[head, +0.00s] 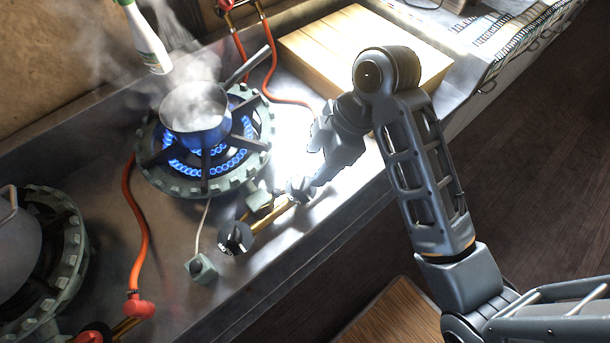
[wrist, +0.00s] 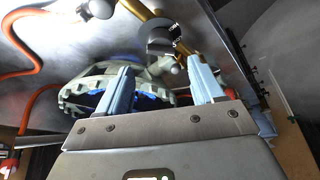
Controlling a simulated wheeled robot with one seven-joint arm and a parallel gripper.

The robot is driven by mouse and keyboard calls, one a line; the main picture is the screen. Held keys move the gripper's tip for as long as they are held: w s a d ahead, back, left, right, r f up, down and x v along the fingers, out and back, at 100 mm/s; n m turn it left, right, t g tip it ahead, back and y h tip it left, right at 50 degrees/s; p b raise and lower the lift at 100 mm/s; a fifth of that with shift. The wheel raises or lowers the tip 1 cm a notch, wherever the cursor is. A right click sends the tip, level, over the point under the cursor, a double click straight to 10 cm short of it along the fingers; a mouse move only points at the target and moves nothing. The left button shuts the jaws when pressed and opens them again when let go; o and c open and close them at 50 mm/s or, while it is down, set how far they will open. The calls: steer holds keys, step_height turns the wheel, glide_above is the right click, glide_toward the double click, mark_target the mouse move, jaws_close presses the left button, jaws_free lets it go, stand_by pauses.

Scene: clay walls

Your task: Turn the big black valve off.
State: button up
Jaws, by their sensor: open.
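The big black valve (head: 235,238) is a round black knob with white marks, on a brass pipe in front of the lit burner (head: 165,185). In the wrist view a dark round knob, likely this valve (wrist: 160,38), shows beyond the fingertips and between them. My gripper (head: 298,190) is to the upper right of the valve in the head view, over the counter's front part, apart from it. In the wrist view my gripper (wrist: 160,72) has its two fingers spread with nothing held between them. Blue flames burn in the ring.
A steaming pot (head: 195,115) stands on the lit burner. A small green box with a dark knob (head: 200,268) sits beside the valve. Orange hoses (head: 135,225), a second burner (head: 70,250) and a wooden block (head: 325,45) are around. The counter's front edge is close.

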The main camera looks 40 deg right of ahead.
mark_target(303, 181)
steer(key=shift+p+x, duration=0.3)
steer(key=shift+x, duration=3.55)
steer(key=shift+c, duration=0.3)
steer(key=c, duration=0.9)
